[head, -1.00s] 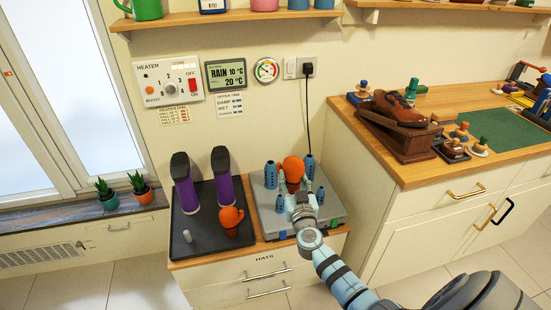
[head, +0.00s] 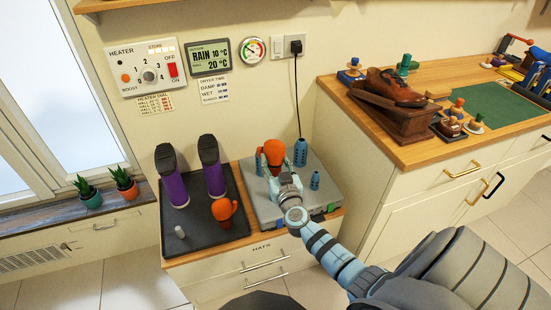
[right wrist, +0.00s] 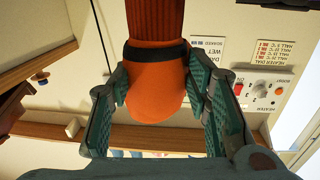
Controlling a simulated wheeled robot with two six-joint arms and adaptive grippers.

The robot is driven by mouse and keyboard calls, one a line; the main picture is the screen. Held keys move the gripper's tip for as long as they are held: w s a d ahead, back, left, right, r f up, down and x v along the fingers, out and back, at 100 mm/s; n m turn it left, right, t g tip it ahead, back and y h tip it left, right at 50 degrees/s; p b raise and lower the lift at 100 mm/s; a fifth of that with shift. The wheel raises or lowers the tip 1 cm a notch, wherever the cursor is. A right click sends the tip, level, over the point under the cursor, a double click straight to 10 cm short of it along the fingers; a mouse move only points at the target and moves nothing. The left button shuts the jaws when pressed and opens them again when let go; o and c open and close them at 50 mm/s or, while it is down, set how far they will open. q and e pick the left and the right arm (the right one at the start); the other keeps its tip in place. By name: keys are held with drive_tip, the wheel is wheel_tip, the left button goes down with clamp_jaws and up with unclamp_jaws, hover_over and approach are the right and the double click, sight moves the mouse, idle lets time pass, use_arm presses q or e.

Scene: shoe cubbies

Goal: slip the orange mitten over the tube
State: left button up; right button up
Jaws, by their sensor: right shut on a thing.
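My right gripper (right wrist: 158,92) is shut on an orange mitten (right wrist: 155,82), its fingers on both sides of the mitten's body. A dark band and a ribbed cuff lead away from the fingers. In the head view this mitten (head: 273,152) is upright over the dryer box, partly in front of the back-left blue tube (head: 259,162). I cannot tell whether the mitten is around a tube or above it. Another blue tube (head: 300,152) stands at the back right, and a shorter one (head: 315,180) at the front right. My right gripper and arm hide part of the box. My left gripper is not in view.
The grey dryer box (head: 263,212) stands on a low cabinet. A taller wooden counter (head: 430,140) bounds the right.

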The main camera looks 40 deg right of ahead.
sight(275, 170)
drive_tip(key=shift+f+b, duration=1.2)
drive_tip(key=shift+f, duration=0.7)
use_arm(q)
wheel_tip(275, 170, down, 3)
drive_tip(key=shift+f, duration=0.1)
use_arm(e)
drive_tip(key=shift+r, duration=0.1)
use_arm(q)
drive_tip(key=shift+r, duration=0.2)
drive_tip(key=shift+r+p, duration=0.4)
drive_tip(key=shift+p, duration=0.25)
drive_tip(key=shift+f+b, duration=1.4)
use_arm(e)
drive_tip(key=shift+f, duration=1.65)
use_arm(q)
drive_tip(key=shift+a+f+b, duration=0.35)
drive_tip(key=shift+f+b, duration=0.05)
drive_tip(key=shift+b, duration=0.05)
use_arm(e)
drive_tip(key=shift+f, duration=0.5)
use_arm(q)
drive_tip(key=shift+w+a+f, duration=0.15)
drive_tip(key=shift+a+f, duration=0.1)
use_arm(e)
drive_tip(key=shift+f, duration=0.3)
